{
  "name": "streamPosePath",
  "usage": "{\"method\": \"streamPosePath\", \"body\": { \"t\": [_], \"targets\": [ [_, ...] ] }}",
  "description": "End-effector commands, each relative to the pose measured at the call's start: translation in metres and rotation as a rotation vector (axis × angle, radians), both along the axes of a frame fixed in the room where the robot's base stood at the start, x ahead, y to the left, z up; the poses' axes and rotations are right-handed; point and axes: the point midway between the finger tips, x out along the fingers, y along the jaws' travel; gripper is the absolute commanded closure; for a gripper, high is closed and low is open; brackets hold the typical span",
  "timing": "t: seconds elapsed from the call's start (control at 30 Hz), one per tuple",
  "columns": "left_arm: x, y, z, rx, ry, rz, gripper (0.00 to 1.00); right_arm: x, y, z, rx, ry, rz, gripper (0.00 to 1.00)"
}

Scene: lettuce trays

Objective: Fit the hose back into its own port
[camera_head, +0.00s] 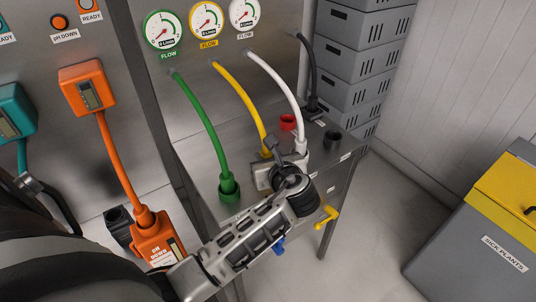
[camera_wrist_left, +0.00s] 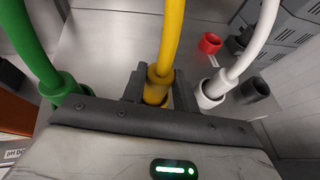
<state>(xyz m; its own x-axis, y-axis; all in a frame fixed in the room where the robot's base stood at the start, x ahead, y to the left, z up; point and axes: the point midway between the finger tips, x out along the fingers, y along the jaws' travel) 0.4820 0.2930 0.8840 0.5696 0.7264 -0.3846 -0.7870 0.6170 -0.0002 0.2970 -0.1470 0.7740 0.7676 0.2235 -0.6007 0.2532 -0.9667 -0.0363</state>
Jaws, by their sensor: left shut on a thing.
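The yellow hose (camera_head: 240,103) curves down from the panel under the middle gauge. My left gripper (camera_head: 275,160) is shut on its lower end, just above the steel bench. In the left wrist view the yellow hose (camera_wrist_left: 170,40) ends in a yellow collar (camera_wrist_left: 157,88) between the two dark fingers. Whether its tip sits in a port is hidden by the gripper. The green hose (camera_head: 207,118) stands in a green port (camera_head: 229,188). The white hose (camera_head: 285,85) ends in a white collar (camera_head: 301,146). My right gripper is not in view.
An empty red port (camera_head: 288,122) and an empty dark port (camera_head: 332,140) sit on the bench (camera_head: 203,160). A black hose (camera_head: 309,68) stands behind them. A yellow handle (camera_head: 327,215) juts from the bench front. Grey crates (camera_head: 350,60) stack behind; an orange doser (camera_head: 157,243) is left.

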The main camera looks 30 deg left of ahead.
Motion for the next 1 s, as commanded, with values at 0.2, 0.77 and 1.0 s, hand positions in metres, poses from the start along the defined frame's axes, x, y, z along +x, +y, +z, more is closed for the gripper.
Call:
{"method": "streamPosePath", "body": {
  "t": [0.2,0.77,1.0],
  "targets": [
    [0.0,0.0,0.0,0.001,-0.001,0.0,0.98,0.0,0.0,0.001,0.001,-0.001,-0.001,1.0],
    [0.0,0.0,-0.008,0.001,0.0,0.0,0.98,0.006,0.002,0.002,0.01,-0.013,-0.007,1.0],
    [0.0,0.0,-0.012,0.001,-0.001,0.0,0.68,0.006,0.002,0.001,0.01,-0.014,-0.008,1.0]
  ]
}}
